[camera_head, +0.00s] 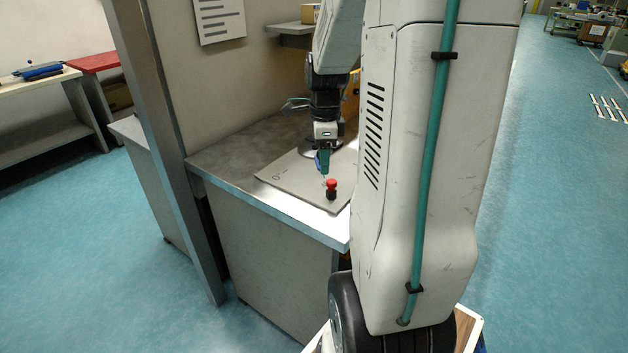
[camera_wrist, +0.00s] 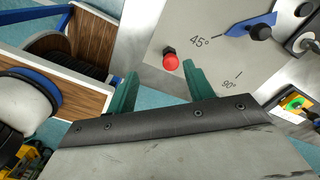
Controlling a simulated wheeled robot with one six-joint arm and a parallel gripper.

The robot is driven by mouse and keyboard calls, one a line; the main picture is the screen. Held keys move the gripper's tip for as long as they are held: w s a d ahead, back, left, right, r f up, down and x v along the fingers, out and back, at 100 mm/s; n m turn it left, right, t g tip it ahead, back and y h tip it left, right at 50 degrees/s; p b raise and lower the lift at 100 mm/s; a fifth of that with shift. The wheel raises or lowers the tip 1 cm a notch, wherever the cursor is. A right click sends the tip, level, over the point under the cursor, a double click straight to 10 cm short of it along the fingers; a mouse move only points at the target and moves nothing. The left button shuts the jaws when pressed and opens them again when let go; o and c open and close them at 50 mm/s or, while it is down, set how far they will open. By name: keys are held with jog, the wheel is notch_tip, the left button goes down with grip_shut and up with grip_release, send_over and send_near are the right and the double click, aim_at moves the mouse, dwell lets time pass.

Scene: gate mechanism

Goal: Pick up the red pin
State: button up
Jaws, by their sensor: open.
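The red pin (camera_head: 331,183) has a round red head and a black lower part. It stands near the front edge of a grey plate (camera_head: 285,175) on the workbench. In the wrist view the red pin (camera_wrist: 171,62) shows just beyond the fingertips, nearer the right finger. My gripper (camera_head: 323,170) points down above the plate, close behind the pin in the head view. In the wrist view my gripper (camera_wrist: 160,75) has its two green fingers apart, with nothing held between them. I cannot tell the exact height gap to the pin.
The plate carries 45° and 90° marks and a blue pointer (camera_wrist: 248,26) with a black knob. A grey workbench (camera_head: 225,165) supports the plate, beside a wall panel with a metal post (camera_head: 165,130). A shelf (camera_head: 290,28) hangs behind the arm.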

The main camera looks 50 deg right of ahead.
aim_at(332, 181)
jog(key=d, duration=0.1)
jog(key=f+m, duration=0.1)
jog(key=d+f+m, duration=0.1)
jog(key=shift+s+d, duration=0.25)
jog(key=shift+d, duration=0.05)
notch_tip(332, 181, down, 7)
jog(key=shift+s+f, duration=0.15)
jog(key=shift+f, duration=0.05)
grip_shut()
jog(key=shift+d+r, duration=0.1)
jog(key=shift+r, duration=0.05)
